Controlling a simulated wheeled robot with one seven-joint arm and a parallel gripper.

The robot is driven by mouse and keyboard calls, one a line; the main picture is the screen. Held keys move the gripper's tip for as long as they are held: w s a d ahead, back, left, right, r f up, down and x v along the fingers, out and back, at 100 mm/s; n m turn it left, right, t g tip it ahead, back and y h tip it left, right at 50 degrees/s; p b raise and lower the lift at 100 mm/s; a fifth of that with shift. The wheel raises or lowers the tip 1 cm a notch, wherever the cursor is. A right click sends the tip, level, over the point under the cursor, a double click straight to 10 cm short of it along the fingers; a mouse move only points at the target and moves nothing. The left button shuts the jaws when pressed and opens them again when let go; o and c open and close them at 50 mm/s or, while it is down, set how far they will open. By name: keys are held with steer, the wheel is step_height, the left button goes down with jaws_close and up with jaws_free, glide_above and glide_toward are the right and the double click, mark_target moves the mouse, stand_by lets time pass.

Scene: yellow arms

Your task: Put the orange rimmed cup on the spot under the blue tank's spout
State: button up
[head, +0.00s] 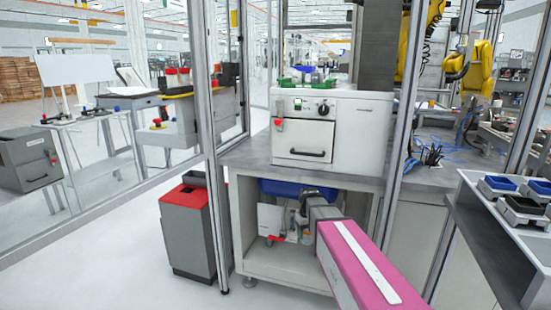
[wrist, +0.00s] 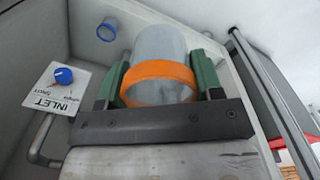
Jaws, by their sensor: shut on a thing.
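The orange rimmed cup (wrist: 158,82) is a grey cylinder with an orange band. In the wrist view it sits between the green pads of my gripper (wrist: 160,80), which is shut on it. In the head view my arm reaches into the open cabinet under the bench, and the cup is too small and covered to make out clearly. The blue tank (head: 275,188) is at the top of the cabinet, partly behind my arm. Its spout and the spot under it cannot be made out for certain.
A blue ring (wrist: 106,32) is near the wall. The cabinet floor (head: 275,262) has bare room. A red-topped grey bin (head: 188,232) stands left of the cabinet.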

steer(key=s+d+r+m, duration=0.1)
steer(key=s+d+r, duration=0.1)
steer(key=r, duration=0.8)
steer(key=s+d+r+m, duration=0.2)
steer(key=s+d+r, duration=0.1)
steer(key=r, duration=0.7)
steer(key=shift+s+d+m, duration=0.25)
steer(key=shift+s+m, duration=0.05)
steer(key=shift+s, duration=0.6)
